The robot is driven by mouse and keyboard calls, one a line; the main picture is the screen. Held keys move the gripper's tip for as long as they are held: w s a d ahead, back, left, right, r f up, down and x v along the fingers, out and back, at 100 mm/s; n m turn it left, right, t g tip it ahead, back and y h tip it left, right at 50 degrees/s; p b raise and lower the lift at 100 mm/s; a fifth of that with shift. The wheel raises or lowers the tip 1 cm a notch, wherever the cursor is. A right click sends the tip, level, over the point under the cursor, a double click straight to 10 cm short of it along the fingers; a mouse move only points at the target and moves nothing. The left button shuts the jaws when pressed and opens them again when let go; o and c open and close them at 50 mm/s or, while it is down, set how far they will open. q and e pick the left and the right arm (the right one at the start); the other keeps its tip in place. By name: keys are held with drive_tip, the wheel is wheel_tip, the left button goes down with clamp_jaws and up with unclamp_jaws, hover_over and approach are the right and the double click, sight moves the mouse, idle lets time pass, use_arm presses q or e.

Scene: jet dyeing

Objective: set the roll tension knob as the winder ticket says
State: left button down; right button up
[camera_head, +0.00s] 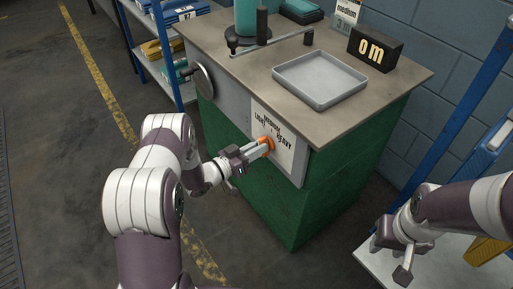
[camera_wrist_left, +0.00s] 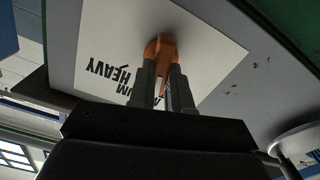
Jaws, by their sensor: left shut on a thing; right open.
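An orange knob (camera_head: 267,143) sits on a white dial plate (camera_head: 292,160) marked LIGHT, MEDIUM and HEAVY, on the front of a green cabinet. My left gripper (camera_head: 258,149) is shut on the knob. In the left wrist view, the knob (camera_wrist_left: 161,50) shows between the two fingers (camera_wrist_left: 163,80), beside the word HEAVY. The knob's pointer is hidden, so I cannot tell its setting. A ticket (camera_head: 347,14) reading "medium" stands at the back of the cabinet top. My right gripper (camera_head: 393,262) is open and empty at the lower right.
The grey worktop (camera_head: 225,40) holds an empty tray (camera_head: 320,80), a black block (camera_head: 375,48) with pale lettering, and a teal roll on a winder. A round handwheel (camera_head: 201,82) juts from the cabinet's left side. Blue-framed shelves stand left and right.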

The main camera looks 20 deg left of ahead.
use_arm(q)
drive_tip(key=shift+s+m, duration=0.1)
drive_tip(key=shift+m, duration=1.3)
drive_tip(key=c, duration=1.1)
unclamp_jaws()
drive_tip(key=shift+o, duration=0.2)
drive_tip(key=p+v, duration=0.2)
drive_tip(key=v, duration=1)
drive_tip(key=shift+s+a, duration=0.2)
drive_tip(key=shift+s, duration=0.05)
